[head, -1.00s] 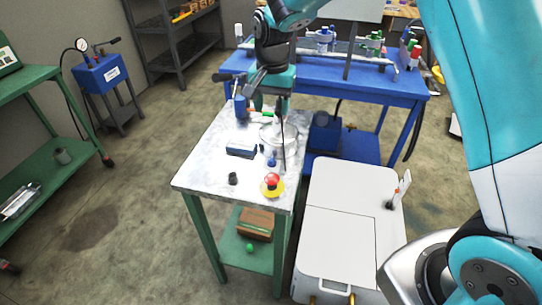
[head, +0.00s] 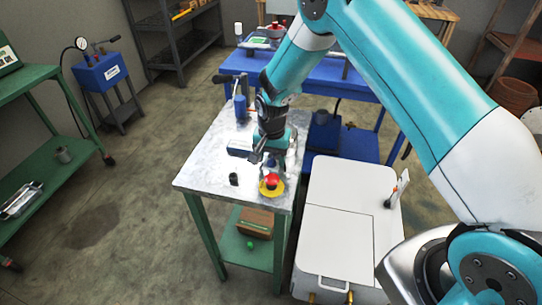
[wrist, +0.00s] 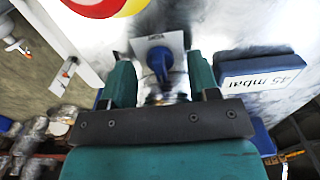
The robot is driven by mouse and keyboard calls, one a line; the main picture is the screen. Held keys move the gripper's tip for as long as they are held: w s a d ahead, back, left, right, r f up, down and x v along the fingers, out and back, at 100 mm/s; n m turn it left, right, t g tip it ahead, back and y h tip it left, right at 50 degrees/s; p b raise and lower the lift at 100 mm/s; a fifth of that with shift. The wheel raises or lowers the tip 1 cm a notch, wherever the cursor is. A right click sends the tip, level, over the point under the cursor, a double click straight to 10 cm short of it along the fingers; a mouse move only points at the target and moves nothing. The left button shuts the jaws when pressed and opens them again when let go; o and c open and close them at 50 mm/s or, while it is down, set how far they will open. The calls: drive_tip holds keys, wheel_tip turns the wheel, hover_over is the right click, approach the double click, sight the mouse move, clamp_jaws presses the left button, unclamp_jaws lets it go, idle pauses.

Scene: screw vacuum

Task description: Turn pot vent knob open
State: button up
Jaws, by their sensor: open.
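The blue vent knob (wrist: 159,62) shows in the wrist view in front of a small white label plate (wrist: 157,44). My gripper (wrist: 158,66) is open, with one teal finger on each side of the knob. A gap shows between the knob and each finger, so it is not clamped. In the head view my gripper (head: 278,160) points down over the metal-topped table, just behind the red button. There it hides the knob and most of the clear pot.
A red button on a yellow base (head: 271,184) stands close in front of my gripper. A black knob (head: 234,179) sits on the table (head: 205,173). A white cabinet (head: 338,225) stands at right.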

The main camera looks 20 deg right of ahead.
sight(271, 158)
drive_tip(key=shift+f, duration=0.2)
drive_tip(key=shift+c, duration=0.4)
drive_tip(key=c, duration=0.8)
drive_tip(key=shift+m, duration=0.7)
drive_tip(key=shift+c, duration=0.2)
drive_tip(key=shift+w+r, duration=0.1)
drive_tip(key=o, duration=0.9)
wheel_tip(271, 158, up, 17)
drive_tip(key=shift+r+b, duration=0.2)
drive_tip(key=shift+b, duration=0.85)
